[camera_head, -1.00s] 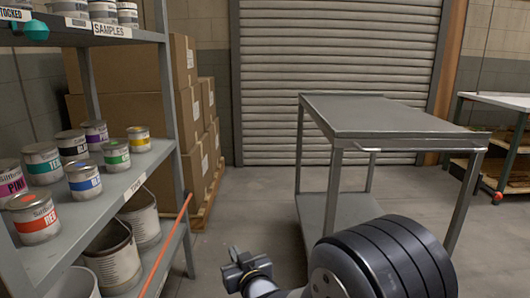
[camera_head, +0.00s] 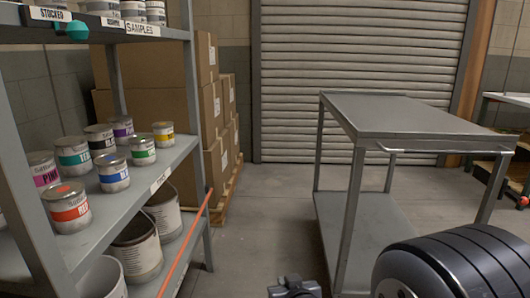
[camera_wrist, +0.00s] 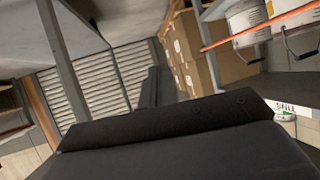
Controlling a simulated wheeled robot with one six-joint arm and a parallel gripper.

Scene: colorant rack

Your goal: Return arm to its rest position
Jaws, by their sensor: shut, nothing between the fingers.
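My gripper (camera_head: 295,286) shows only as a small grey part at the bottom edge of the head view, between the shelf rack (camera_head: 200,140) and the grey cart (camera_head: 395,116). In the wrist view my gripper (camera_wrist: 156,88) shows as dark, narrow fingers close together, with nothing held. It is apart from the rack and the cart. Part of my arm fills the lower right of the head view, in front of the cart's lower part.
Paint cans, among them a red can (camera_head: 70,212) and a yellow can (camera_head: 163,136), stand on the rack's middle shelf. Pails (camera_head: 137,250) are below, behind an orange bar (camera_head: 190,240). Boxes (camera_head: 150,120) are stacked behind. The floor (camera_head: 265,220) between rack and cart is clear.

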